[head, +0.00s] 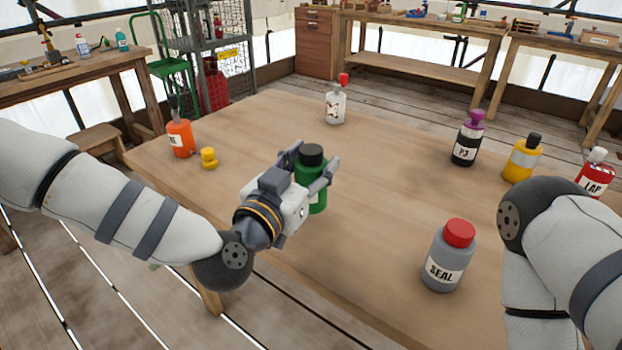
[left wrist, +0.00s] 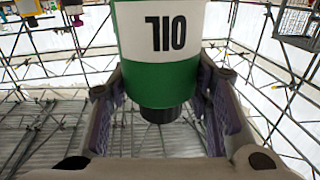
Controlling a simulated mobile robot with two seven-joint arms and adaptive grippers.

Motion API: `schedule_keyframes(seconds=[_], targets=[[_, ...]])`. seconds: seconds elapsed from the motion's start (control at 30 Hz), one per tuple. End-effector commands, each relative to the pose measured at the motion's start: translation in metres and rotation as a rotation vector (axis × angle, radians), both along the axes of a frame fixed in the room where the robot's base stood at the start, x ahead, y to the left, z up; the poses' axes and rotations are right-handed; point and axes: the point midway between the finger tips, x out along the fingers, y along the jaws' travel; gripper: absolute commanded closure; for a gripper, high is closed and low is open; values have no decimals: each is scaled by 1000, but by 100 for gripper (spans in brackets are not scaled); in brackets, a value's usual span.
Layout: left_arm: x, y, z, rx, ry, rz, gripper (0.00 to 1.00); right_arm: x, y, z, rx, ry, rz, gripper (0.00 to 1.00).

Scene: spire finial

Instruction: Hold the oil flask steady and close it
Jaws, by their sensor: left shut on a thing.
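The oil flask (head: 319,195) is green and stands upright near the table's front edge, with a black top (head: 312,155). In the left wrist view the oil flask (left wrist: 165,80) appears upside down, with a white OIL band and its black top (left wrist: 160,114) at the bottom. I cannot tell whether this top is a seated cap. My left gripper (head: 312,170) is shut on the flask, with a finger on either side (left wrist: 162,92). My right arm comes in from the right; its gripper does not show.
On the wooden table (head: 390,190) stand an orange bottle (head: 180,139), a white bottle (head: 335,108), a P3 bottle (head: 465,148), a yellow bottle (head: 520,163), a red LAP bottle (head: 595,182) and a grey SEAL bottle (head: 446,262). A small yellow piece (head: 209,158) lies at left. The table's middle is clear.

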Motion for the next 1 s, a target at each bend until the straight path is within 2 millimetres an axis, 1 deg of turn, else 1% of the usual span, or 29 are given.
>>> schedule_keyframes(seconds=[0.03, 0.1, 0.17, 0.2, 0.43, 0.57, 0.6, 0.67, 0.7, 1.0], targets=[[4, 1, -14, 0, 11, 2, 100, -5, 0, -5, 0, 17, 0, 26], [3, 0, -29, 1, 14, 1, 100, -8, 0, -8, 0, 27, 0, 26], [3, 0, -37, 1, 12, 1, 100, -10, 0, -10, -1, 35, 0, 26], [3, 0, -39, 0, 9, 0, 100, -10, 0, -10, -1, 36, 0, 26], [3, 0, -35, 0, 2, 0, 100, -9, 0, -9, 0, 31, 1, 26], [3, 0, -40, 1, 4, 1, 100, -10, 0, -10, 0, 35, 1, 26], [3, 0, -41, 1, 4, 1, 52, -10, 0, -10, 0, 35, 1, 26], [2, 1, -40, 1, 4, 1, 38, -10, 0, -10, 0, 34, 1, 26], [2, 1, -40, 1, 4, 1, 34, -10, 0, -10, 0, 34, 1, 26], [2, 0, -38, 0, 3, 1, 34, -9, 0, -9, 0, 33, 1, 26]])
